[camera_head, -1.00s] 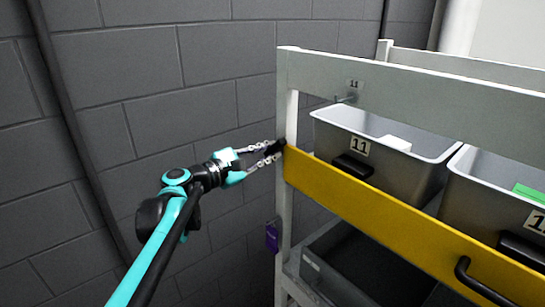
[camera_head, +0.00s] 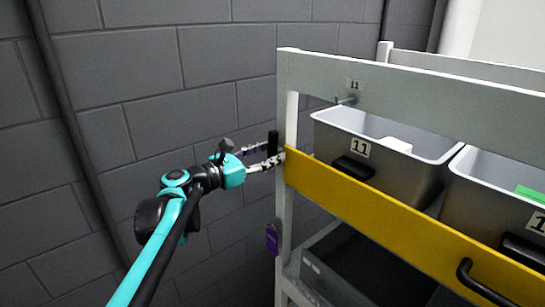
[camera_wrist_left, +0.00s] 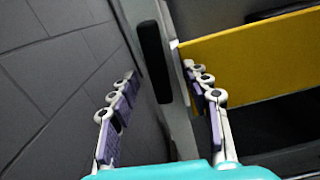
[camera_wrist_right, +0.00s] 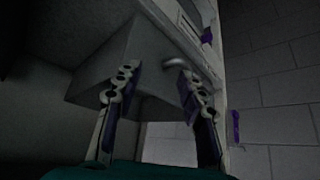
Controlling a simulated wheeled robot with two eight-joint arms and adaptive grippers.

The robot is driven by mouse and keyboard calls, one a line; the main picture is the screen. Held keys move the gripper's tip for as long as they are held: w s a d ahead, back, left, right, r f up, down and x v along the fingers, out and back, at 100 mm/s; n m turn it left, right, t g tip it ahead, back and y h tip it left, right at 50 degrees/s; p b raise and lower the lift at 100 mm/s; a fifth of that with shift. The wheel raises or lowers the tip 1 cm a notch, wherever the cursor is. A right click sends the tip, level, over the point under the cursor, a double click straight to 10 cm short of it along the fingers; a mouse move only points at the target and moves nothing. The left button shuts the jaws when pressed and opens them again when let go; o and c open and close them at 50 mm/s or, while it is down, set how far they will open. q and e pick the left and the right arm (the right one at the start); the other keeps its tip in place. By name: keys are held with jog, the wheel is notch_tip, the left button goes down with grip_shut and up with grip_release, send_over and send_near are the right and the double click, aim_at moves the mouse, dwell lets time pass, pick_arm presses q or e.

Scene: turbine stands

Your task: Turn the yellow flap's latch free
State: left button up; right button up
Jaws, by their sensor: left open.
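The yellow flap (camera_head: 385,205) lies across the front of the grey rack. Its black latch handle (camera_head: 273,142) stands about upright at the flap's left end, by the rack post. My left gripper (camera_head: 273,157) is at the latch, its fingers pointing right. In the left wrist view the latch (camera_wrist_left: 153,60) shows between the open fingers (camera_wrist_left: 160,72), with gaps on both sides; contact cannot be told. The flap (camera_wrist_left: 250,58) is at the right there. My right gripper (camera_wrist_right: 158,72) is open, seen only in its wrist view, with no object held.
Grey bins, one marked 11 (camera_head: 375,150), stand behind the flap. A metal pin (camera_head: 346,99) sticks out above them. A purple tag (camera_head: 272,238) hangs on the left post. A dark block wall (camera_head: 150,90) is behind my left arm.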

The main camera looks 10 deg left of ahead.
aim_at(269, 153)
pick_arm(q)
jog(key=shift+v, duration=2.5)
